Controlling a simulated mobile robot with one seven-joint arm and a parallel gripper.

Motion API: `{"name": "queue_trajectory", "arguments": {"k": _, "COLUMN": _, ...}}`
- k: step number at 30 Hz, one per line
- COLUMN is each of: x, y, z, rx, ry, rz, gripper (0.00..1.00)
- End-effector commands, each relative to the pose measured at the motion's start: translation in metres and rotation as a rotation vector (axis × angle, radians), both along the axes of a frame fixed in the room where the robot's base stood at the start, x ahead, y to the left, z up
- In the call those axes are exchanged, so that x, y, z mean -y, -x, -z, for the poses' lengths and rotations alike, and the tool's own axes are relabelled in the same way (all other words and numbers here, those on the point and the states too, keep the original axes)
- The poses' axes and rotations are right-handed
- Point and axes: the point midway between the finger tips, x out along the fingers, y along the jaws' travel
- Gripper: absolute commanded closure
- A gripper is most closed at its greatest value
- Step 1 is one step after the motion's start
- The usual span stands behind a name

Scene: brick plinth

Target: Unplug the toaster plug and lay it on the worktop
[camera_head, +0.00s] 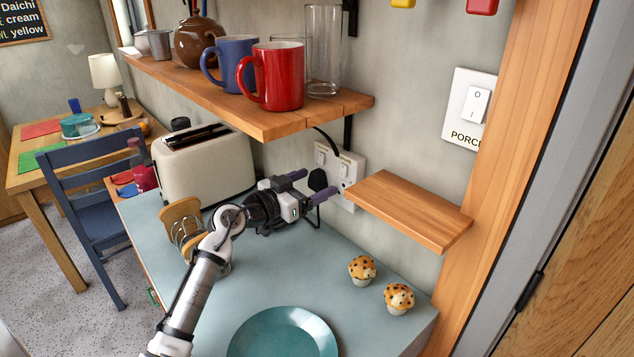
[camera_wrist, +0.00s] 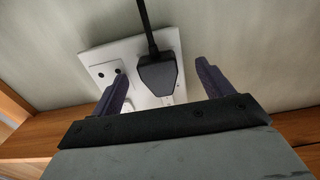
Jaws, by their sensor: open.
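The black toaster plug (camera_head: 318,180) sits in the left socket of a white double wall outlet (camera_head: 352,165), with its black cord rising from it. In the wrist view the plug (camera_wrist: 158,74) is in the outlet (camera_wrist: 104,58), between my two fingers and farther off than their tips. My gripper (camera_head: 314,182) is open and empty, pointing at the outlet; in the wrist view its purple fingers (camera_wrist: 160,85) stand on either side of the plug. I see no contact with it. The cream toaster (camera_head: 203,165) stands on the blue-grey worktop (camera_head: 270,275).
A wooden shelf with a red mug (camera_head: 278,77), a blue mug (camera_head: 232,62) and a glass (camera_head: 323,50) hangs above. A small wooden shelf (camera_head: 410,208) juts out right of the outlet. Two muffins (camera_head: 362,270) and a teal plate (camera_head: 283,335) occupy the worktop; its middle is clear.

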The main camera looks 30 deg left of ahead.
Motion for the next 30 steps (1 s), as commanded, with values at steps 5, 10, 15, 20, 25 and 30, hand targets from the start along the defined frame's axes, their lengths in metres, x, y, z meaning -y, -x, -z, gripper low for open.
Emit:
{"name": "queue_trajectory", "arguments": {"k": 5, "x": 0.0001, "y": -0.0001, "z": 0.0004, "rx": 0.000, "ry": 0.000, "rz": 0.000, "gripper": 0.21}}
{"name": "queue_trajectory", "arguments": {"k": 10, "x": 0.0006, "y": -0.0002, "z": 0.0012, "rx": 0.001, "ry": 0.000, "rz": 0.002, "gripper": 0.21}}
{"name": "queue_trajectory", "arguments": {"k": 15, "x": 0.0001, "y": 0.0001, "z": 0.0010, "rx": 0.000, "ry": 0.002, "rz": 0.000, "gripper": 0.21}}
{"name": "queue_trajectory", "arguments": {"k": 20, "x": -0.0002, "y": 0.0003, "z": 0.0000, "rx": 0.000, "ry": 0.001, "rz": -0.001, "gripper": 0.21}}
{"name": "queue_trajectory", "arguments": {"k": 25, "x": -0.0001, "y": 0.0002, "z": 0.0001, "rx": 0.000, "ry": 0.001, "rz": -0.001, "gripper": 0.33}}
{"name": "queue_trajectory", "arguments": {"k": 30, "x": -0.0001, "y": 0.0002, "z": 0.0001, "rx": 0.000, "ry": 0.001, "rz": 0.000, "gripper": 0.55}}
